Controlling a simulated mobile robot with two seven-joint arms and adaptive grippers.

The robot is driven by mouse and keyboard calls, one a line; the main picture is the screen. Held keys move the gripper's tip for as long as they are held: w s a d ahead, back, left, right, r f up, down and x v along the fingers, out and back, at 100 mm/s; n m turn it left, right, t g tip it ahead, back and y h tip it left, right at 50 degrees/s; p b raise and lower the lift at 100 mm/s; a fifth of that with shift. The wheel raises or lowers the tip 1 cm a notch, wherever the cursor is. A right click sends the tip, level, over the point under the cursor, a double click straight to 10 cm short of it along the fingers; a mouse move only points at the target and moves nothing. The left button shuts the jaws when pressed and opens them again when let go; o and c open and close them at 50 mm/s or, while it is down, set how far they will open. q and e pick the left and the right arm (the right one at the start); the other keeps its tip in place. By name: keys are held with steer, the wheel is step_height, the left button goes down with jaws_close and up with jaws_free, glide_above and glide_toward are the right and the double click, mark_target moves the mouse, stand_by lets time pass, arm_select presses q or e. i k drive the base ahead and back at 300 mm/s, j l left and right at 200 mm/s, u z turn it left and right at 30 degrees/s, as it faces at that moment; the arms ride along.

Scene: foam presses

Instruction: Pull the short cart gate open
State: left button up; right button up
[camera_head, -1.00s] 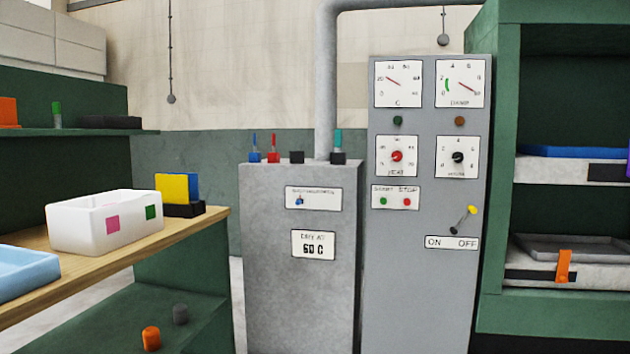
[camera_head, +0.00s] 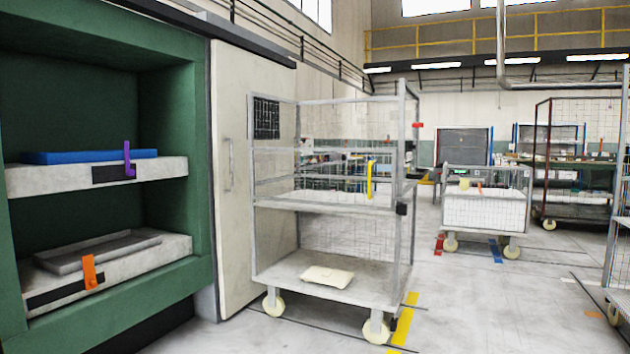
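A low white mesh-sided cart (camera_head: 487,212) stands on wheels at the right, farther back, with several small items on top. A taller grey wire cart (camera_head: 328,202) stands nearer, in the middle, with shelves and mesh sides. A yellow upright handle (camera_head: 370,180) shows at its middle shelf, and a dark block (camera_head: 401,208) sits on its right post. A pale packet (camera_head: 328,277) lies on its bottom deck. I cannot tell for certain which panel is the short gate. Neither of my grippers is in view.
A green press (camera_head: 198,150) with an orange-handled lower drawer and a purple-handled upper one stands at the left. A pale sliding door (camera_head: 240,120) is beside it. A dark-framed rack (camera_head: 575,160) stands at the back right. Grey floor (camera_head: 470,310) is open at the front right.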

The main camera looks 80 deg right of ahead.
mark_target(392, 199)
steer(key=j+z, duration=0.1)
steer(key=z, duration=0.3)
steer(key=j+z, duration=0.1)
steer(key=z, duration=0.35)
steer(key=j+z, duration=0.15)
steer(key=z, duration=0.25)
steer(key=j+z, duration=0.15)
steer(key=z, duration=0.25)
